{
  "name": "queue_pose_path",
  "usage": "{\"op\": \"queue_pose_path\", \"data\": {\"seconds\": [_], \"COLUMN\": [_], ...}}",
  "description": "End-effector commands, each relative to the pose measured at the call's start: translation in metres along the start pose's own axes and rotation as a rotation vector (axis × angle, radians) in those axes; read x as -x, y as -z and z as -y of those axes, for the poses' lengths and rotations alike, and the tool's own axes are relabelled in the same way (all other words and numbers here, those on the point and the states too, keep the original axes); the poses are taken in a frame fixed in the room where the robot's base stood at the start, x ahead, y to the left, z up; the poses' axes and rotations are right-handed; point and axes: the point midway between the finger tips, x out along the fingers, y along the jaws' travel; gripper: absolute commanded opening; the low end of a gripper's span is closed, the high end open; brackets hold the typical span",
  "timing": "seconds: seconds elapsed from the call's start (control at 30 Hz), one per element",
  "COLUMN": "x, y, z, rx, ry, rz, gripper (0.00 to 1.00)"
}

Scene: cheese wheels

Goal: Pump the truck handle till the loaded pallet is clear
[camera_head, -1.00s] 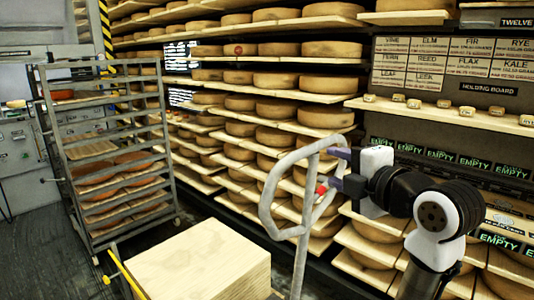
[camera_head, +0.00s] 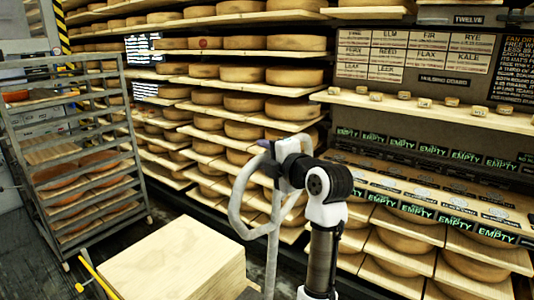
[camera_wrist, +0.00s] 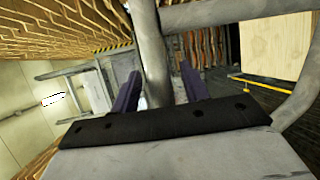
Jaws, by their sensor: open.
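The truck handle (camera_head: 236,205) is a grey metal loop on a shaft, standing upright right of a pale wooden stack (camera_head: 180,262). My gripper (camera_head: 264,144) is at the upper right part of the loop, seen partly from behind my wrist. In the wrist view, a grey handle bar (camera_wrist: 153,60) passes between the two dark purple fingers of my gripper (camera_wrist: 158,88). The fingers are apart, and I cannot tell whether they touch the bar. The pallet under the stack and the floor beneath it are out of view.
A grey wheeled rack (camera_head: 130,160) with cheeses stands at the left. Shelves of cheese wheels (camera_head: 297,77) line the back, close behind the handle. A yellow bar (camera_head: 98,277) lies along the stack's left side. A holding board (camera_head: 440,110) with small pieces is at the right.

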Motion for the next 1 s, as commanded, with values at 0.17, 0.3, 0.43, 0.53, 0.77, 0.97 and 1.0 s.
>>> {"op": "queue_pose_path", "data": {"seconds": [0.17,0.3,0.43,0.53,0.77,0.97,1.0], "x": [-0.0007,-0.0006,-0.0005,-0.0004,-0.0004,0.0021,0.0033], "y": [0.0001,0.0001,0.0002,0.0002,0.0001,-0.0029,-0.0042], "z": [0.0004,0.0003,0.0002,0.0003,0.0007,0.0033,0.0043], "rx": [0.0,-0.001,-0.001,-0.001,-0.001,-0.005,-0.007], "ry": [0.0,0.0,0.0,0.0,0.001,-0.007,-0.012], "rz": [0.0,-0.001,-0.001,-0.001,-0.001,-0.001,-0.001], "gripper": [0.45,0.35,0.17,0.04,0.0,0.0,0.0]}}
